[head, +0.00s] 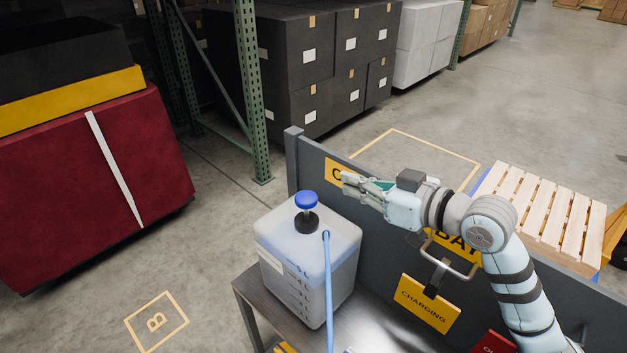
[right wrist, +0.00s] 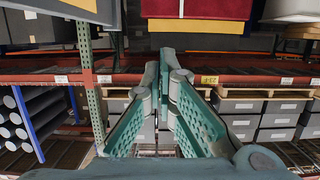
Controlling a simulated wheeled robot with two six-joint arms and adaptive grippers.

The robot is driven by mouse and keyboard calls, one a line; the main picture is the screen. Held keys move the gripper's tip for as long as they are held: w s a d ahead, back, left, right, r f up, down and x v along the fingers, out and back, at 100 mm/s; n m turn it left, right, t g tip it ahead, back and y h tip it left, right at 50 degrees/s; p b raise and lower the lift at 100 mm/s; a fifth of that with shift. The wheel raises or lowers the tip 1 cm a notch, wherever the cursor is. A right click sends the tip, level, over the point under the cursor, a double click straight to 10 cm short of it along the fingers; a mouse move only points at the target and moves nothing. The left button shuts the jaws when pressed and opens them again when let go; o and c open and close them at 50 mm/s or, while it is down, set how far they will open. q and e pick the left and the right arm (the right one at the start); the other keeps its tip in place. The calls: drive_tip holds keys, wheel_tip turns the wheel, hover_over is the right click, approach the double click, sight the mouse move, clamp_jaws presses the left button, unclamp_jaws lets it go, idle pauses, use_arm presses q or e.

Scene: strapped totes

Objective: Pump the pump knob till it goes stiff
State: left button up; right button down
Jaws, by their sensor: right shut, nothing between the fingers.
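The pump knob (head: 306,200) is a blue disc on a short stem with a black collar. It stands on top of a translucent white canister (head: 312,258) with level marks on its front. A blue hose (head: 328,290) runs down the canister's front right. The canister sits on a grey metal bench (head: 255,312). My right gripper (head: 350,184) is shut and empty, a little above and to the right of the knob, apart from it. Its closed fingers also show in the right wrist view (right wrist: 165,75). My left gripper is not in view.
A grey panel (head: 385,225) with yellow signs stands behind the bench. A yellow charging sign (head: 428,304) and a metal handle (head: 447,268) are right of the canister. A wooden pallet (head: 545,215) is at right. A green rack post (head: 250,90) stands behind.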

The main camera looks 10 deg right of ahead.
hover_over(314, 199)
wheel_tip(314, 199, down, 2)
wheel_tip(314, 199, down, 4)
drive_tip(key=shift+b, duration=0.35)
drive_tip(key=shift+d+f, duration=0.15)
drive_tip(key=shift+f, duration=0.15)
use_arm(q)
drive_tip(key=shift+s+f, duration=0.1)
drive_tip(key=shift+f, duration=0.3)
